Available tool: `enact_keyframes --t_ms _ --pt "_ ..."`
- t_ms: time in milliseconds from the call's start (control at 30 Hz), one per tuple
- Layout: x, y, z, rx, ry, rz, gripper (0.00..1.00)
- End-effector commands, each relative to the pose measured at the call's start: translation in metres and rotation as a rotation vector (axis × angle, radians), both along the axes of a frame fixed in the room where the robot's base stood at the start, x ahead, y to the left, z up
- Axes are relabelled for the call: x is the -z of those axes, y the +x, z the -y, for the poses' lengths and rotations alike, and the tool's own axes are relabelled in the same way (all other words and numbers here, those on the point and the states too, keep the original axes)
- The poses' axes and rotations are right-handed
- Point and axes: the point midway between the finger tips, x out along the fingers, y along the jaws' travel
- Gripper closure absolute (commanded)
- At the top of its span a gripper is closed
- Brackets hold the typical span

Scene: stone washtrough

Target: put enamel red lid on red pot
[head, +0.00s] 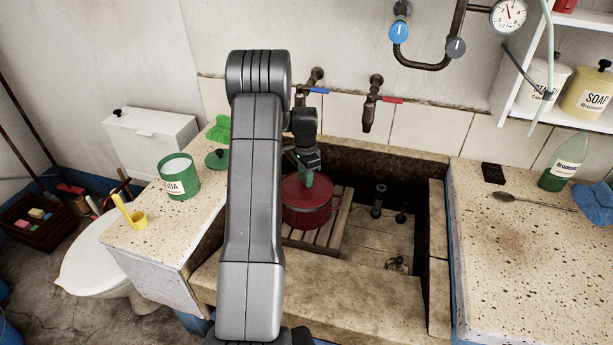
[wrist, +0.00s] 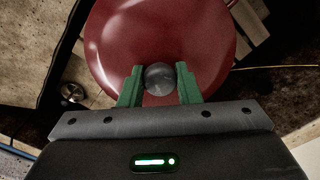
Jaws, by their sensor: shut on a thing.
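The enamel red lid (wrist: 160,35) fills the upper middle of the wrist view, with its dark round knob between my two green fingers. My gripper (wrist: 160,76) is shut on this knob. In the head view my gripper (head: 305,180) points down over the stone trough, partly behind my arm. The lid (head: 312,192) shows there directly over the red pot (head: 307,217), at or very near its rim. I cannot tell whether the lid fully rests on it. The pot stands upright in the trough, and my arm hides its left side.
The pot stands on a wooden slatted rack (head: 343,228) inside the trough (head: 352,293). Taps with blue and red handles (head: 391,100) are on the wall behind. A green soda tin (head: 180,178) stands on the left ledge. A spoon and green bottle (head: 565,162) are on the right counter.

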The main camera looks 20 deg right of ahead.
Motion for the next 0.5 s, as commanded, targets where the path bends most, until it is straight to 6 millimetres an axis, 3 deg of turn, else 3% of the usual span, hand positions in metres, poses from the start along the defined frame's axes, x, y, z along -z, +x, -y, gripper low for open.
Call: enact_keyframes --t_ms 500 --pt "0.01 0.0 0.0 0.0 0.0 0.0 0.99"
